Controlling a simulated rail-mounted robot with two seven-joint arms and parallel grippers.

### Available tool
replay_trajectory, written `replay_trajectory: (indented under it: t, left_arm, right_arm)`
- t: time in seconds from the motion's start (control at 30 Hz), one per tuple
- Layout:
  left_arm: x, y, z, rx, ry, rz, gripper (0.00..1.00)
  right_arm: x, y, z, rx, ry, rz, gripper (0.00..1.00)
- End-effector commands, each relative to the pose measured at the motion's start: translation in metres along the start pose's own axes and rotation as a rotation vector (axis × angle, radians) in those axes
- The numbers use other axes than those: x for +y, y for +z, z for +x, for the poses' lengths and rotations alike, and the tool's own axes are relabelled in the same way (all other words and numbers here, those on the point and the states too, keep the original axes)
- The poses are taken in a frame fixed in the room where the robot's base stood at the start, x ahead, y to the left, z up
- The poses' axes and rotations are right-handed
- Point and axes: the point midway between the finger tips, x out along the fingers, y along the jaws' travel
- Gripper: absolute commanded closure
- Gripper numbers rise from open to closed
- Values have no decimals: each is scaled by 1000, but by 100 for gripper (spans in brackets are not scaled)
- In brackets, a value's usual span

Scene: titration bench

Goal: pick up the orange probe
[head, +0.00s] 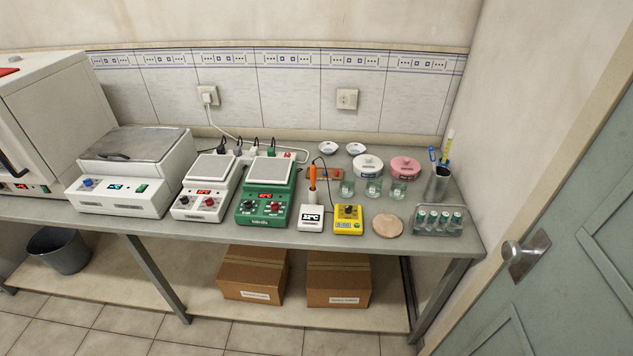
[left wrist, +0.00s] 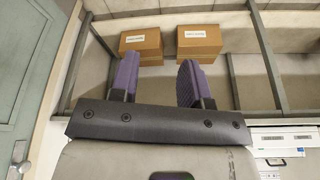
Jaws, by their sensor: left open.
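The orange probe (head: 313,176) stands upright in the head view, in or just behind a small white box (head: 311,217) with a dark label on the bench. Its lower end is hidden. A dark cable loops near its top. My left gripper (left wrist: 155,80) shows only in the left wrist view, with two purple fingers spread apart and nothing between them. It faces the cardboard boxes on the lower shelf, and the probe is not in that view. My right gripper is in neither view.
A yellow meter (head: 348,219), a green stirrer (head: 265,205) and a white stirrer (head: 205,190) flank the probe. Several glass jars, a round tan mat (head: 387,225) and a vial rack (head: 438,221) stand to the right. Cardboard boxes (head: 338,279) sit below. The bench's front edge is narrow.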

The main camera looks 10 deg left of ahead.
Motion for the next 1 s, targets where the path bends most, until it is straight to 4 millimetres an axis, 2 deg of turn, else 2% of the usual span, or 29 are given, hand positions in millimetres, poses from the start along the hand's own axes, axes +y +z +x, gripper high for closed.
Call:
replay_trajectory:
  t: [0.43, 0.53, 0.77, 0.87, 0.97, 1.0]
  left_arm:
    - [0, 0, 0, 0, 0, 0, 57]
    - [0, 0, 0, 0, 0, 0, 50]
    - [0, -2, -1, 4, -1, 0, 50]
    - [-3, -19, -5, 42, -7, 1, 50]
    - [-8, -57, -17, 123, -17, -1, 50]
    - [-10, -77, -25, 167, -22, -3, 50]
  right_arm:
    - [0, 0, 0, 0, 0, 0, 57]
    - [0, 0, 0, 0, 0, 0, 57]
    - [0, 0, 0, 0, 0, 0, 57]
    - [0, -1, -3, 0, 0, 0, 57]
    - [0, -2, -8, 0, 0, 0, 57]
    - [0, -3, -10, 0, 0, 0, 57]
